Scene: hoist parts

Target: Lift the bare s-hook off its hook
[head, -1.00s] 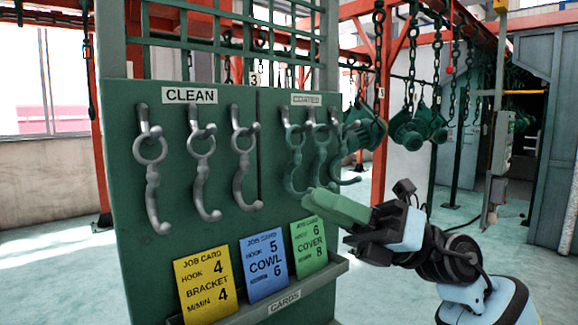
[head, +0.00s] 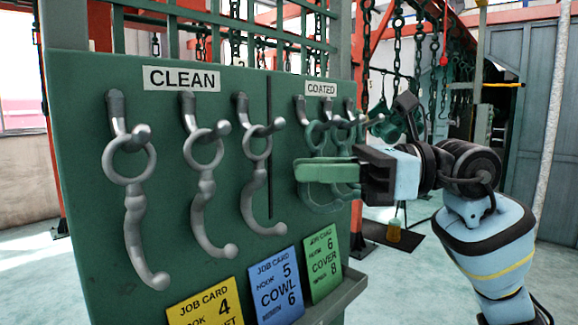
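Three bare grey s-hooks hang by their rings on pegs under the CLEAN sign: the left one (head: 134,205), the middle one (head: 200,212) and the right one (head: 258,177). Green coated s-hooks (head: 311,197) hang close together under the COATED sign, partly hidden by my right gripper. My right gripper (head: 297,170) has green fingers pointing left, in front of the coated hooks and to the right of the right bare hook. It looks apart from that bare hook and nothing shows held. The finger gap is not clear from this side. My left gripper is out of view.
The green board (head: 85,215) carries the pegs. Below are a yellow card (head: 215,308), a blue card (head: 277,287) and a green card (head: 322,263) in a tray (head: 345,293). Chains (head: 398,50) hang behind on the right. The floor left of the board is clear.

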